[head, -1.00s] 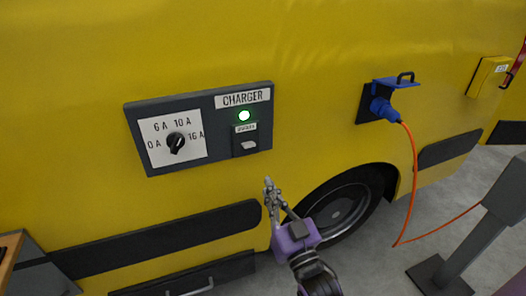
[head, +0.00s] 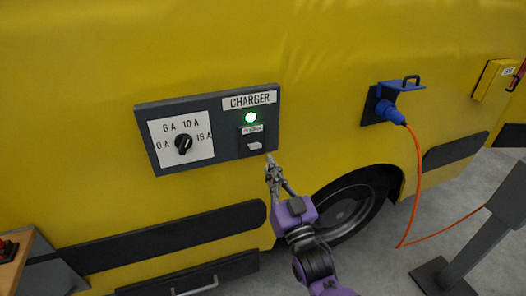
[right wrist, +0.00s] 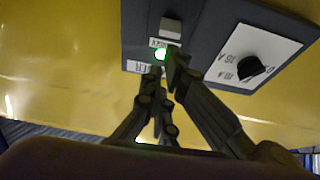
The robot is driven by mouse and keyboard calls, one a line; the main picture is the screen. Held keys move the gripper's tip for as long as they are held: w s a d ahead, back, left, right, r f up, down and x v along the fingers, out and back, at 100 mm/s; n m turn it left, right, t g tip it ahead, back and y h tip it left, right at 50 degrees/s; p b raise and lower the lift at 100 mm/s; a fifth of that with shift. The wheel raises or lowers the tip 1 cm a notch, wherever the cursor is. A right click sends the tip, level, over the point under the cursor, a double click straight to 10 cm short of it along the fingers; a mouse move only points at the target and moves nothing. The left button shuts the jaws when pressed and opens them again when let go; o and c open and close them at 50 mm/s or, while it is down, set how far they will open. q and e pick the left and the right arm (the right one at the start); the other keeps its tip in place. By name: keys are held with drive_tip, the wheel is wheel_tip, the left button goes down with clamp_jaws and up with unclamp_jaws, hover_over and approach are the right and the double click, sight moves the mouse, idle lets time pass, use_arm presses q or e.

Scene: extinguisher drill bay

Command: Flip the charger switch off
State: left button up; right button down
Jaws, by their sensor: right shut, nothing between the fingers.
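The charger panel (head: 222,167) is a dark box on the yellow vehicle side, with a "CHARGER" label and a lit green lamp (head: 251,117). The charger switch (head: 254,146) is a small pale rocker below the lamp. It also shows in the right wrist view (right wrist: 171,27), where the panel appears upside down. My right gripper (head: 270,160) is shut and empty, its tips just below and right of the switch in the head view. I cannot tell whether they touch the panel. Its fingers (right wrist: 168,75) also show in the wrist view. My left gripper is not in view.
A black rotary knob (head: 183,144) on a white amp dial sits left of the switch. A blue plug (head: 390,111) with an orange cable (head: 417,180) is at the right. A grey stand (head: 470,235) stands at the lower right. A wheel (head: 350,205) is below the panel.

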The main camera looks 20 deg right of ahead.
sight(257, 139)
drive_tip(key=w, duration=0.7)
drive_tip(key=shift+a+r+p, duration=0.1)
drive_tip(key=shift+a+p, duration=0.05)
drive_tip(key=shift+p, duration=0.15)
drive_tip(key=shift+w+f, duration=0.2)
drive_tip(key=shift+w, duration=0.2)
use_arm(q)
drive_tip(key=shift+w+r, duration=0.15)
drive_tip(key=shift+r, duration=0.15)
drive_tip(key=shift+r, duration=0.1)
